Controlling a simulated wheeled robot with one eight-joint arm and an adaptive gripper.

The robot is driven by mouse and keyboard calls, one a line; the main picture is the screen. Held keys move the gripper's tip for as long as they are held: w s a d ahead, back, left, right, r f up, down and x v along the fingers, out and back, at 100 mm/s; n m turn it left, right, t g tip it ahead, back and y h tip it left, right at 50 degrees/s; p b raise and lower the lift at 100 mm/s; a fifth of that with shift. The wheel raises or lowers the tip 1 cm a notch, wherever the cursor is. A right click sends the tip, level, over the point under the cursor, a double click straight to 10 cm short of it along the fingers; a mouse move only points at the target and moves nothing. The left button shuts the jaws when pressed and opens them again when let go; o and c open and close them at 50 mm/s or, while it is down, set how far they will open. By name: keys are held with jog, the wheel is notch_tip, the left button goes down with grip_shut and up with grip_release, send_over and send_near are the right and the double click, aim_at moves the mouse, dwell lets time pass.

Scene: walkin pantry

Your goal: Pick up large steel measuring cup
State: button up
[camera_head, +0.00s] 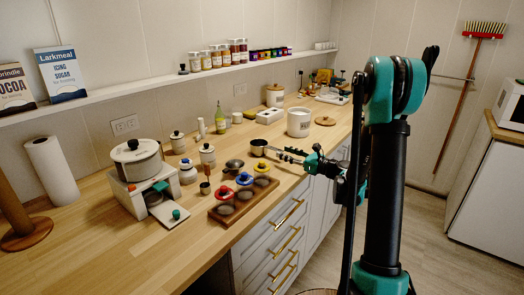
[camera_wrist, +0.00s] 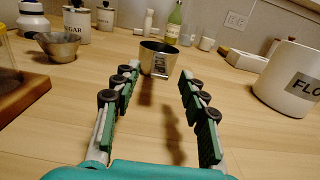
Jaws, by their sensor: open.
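A steel measuring cup (camera_wrist: 159,60) stands upright on the wooden counter, straight ahead of my gripper (camera_wrist: 157,73) in the wrist view. A smaller steel bowl-shaped vessel (camera_wrist: 59,46) stands to the left, also in the head view (camera_head: 234,164).
A white flour canister (camera_wrist: 291,80) stands close on the right, with a white box (camera_wrist: 243,60) behind it. Canisters (camera_wrist: 106,20) and a green bottle (camera_wrist: 174,22) stand behind. A wooden tray with colored lids (camera_head: 228,212) is nearer me. The counter between the fingers is clear.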

aim_at(266, 146)
jog(key=shift+x, duration=3.35)
jog(key=shift+c, duration=0.2)
grip_shut()
